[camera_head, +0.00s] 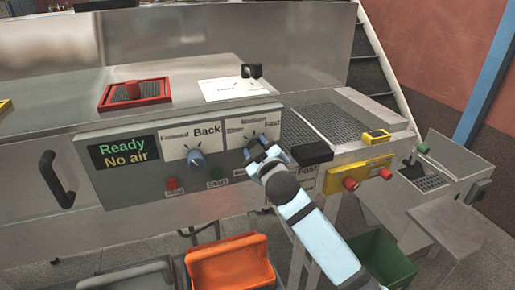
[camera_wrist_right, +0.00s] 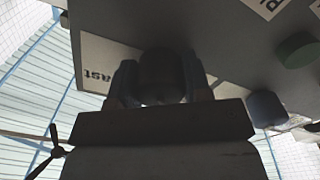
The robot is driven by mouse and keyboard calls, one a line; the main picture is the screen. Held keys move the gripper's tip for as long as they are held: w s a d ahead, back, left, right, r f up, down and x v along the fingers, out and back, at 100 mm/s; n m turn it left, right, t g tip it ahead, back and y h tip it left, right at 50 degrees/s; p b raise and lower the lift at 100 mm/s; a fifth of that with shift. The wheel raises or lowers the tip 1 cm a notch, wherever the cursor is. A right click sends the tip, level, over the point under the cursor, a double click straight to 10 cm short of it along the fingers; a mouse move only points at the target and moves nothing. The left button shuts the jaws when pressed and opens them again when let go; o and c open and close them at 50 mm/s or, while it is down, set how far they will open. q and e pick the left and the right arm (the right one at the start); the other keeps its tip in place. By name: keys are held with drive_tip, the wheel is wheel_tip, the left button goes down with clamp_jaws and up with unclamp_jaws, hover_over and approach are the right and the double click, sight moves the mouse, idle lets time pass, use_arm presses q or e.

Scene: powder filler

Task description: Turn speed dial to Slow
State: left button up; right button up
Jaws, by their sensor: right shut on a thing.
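The speed dial (camera_wrist_right: 162,70) shows as a dark round knob between the two fingers of my right gripper (camera_wrist_right: 160,88) in the right wrist view. In the head view my right gripper (camera_head: 259,150) is at the front panel, shut on this dial and mostly covering it. The dial's white plate (camera_head: 236,127) reads "Fast" at its upper right; its left label is too blurred to read. The dial's pointer direction is hidden. My left gripper is not in view.
A second blue dial (camera_head: 196,160) stands left on a plate marked "Back". A red button (camera_head: 171,184) and a green button (camera_head: 216,173) sit below. The screen (camera_head: 124,157) reads "Ready" and "No air". An orange bin (camera_head: 230,262) and a green bin (camera_head: 384,262) stand below.

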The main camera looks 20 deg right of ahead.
drive_tip(key=o, duration=0.9)
drive_tip(key=s+b, duration=0.2)
drive_tip(key=s, duration=1.1)
drive_tip(key=shift+s+d, duration=0.25)
drive_tip(key=shift+s, duration=0.15)
drive_tip(key=s+f+m+g+y+p, duration=0.1)
drive_tip(key=s+f+g, duration=0.15)
drive_tip(key=f, duration=0.75)
drive_tip(key=s+f+g+y+p, duration=0.15)
drive_tip(key=s+f, duration=0.25)
drive_tip(key=f, duration=0.5)
drive_tip(key=s+f+m+g, duration=0.3)
drive_tip(key=s+f, duration=1.2)
